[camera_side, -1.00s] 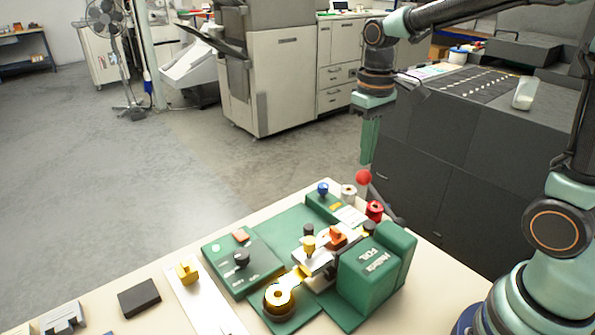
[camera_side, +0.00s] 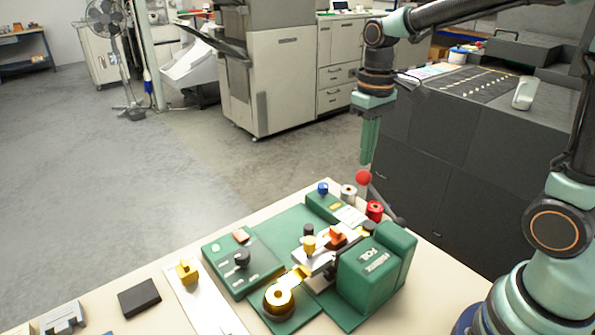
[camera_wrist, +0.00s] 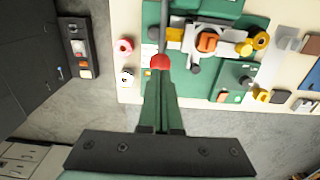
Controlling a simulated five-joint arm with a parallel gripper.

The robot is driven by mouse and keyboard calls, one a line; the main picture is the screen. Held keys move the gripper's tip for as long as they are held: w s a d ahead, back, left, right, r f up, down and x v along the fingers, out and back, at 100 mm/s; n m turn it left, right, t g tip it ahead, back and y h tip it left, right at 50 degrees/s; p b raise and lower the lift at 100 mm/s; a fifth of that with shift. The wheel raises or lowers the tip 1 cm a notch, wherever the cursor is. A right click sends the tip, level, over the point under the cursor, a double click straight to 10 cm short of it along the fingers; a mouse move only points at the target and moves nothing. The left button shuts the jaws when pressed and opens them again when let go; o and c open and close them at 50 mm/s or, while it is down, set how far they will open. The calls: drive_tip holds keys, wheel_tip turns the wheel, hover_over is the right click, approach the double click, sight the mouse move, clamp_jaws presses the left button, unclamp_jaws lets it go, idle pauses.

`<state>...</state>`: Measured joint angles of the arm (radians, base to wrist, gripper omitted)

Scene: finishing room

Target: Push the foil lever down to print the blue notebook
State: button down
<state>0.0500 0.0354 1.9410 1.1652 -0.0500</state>
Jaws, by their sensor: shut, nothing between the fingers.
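The foil machine (camera_side: 372,275) is a green press with a box-shaped housing on the cream table. Its lever is a dark rod ending in a red ball knob (camera_side: 363,178), raised beyond the table's far right edge. My gripper (camera_side: 367,162) points down with its green fingers together and empty, its tips just above the knob. In the wrist view the red knob (camera_wrist: 160,62) shows right at the ends of my fingers (camera_wrist: 160,78); I cannot tell whether they touch. A gold foil roll (camera_side: 279,297) sits at the press's front. I cannot make out the blue notebook with certainty.
Red (camera_side: 375,210), white (camera_side: 348,191) and blue (camera_side: 322,188) rolls or knobs stand near the press's back. A dark block (camera_side: 139,298) and a yellow piece (camera_side: 187,271) lie to the left. A large dark machine (camera_side: 440,140) stands behind my gripper.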

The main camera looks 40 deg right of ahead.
sight(361, 178)
drive_tip(key=shift+f, duration=0.2)
drive_tip(key=shift+w+f, duration=0.15)
drive_tip(key=shift+f, duration=1.45)
drive_tip(key=shift+w+f, duration=0.15)
drive_tip(key=shift+f, duration=1.4)
drive_tip(key=shift+s+f, duration=0.15)
drive_tip(key=shift+f, duration=1.5)
drive_tip(key=shift+s+r, duration=0.15)
drive_tip(key=shift+r, duration=5.45)
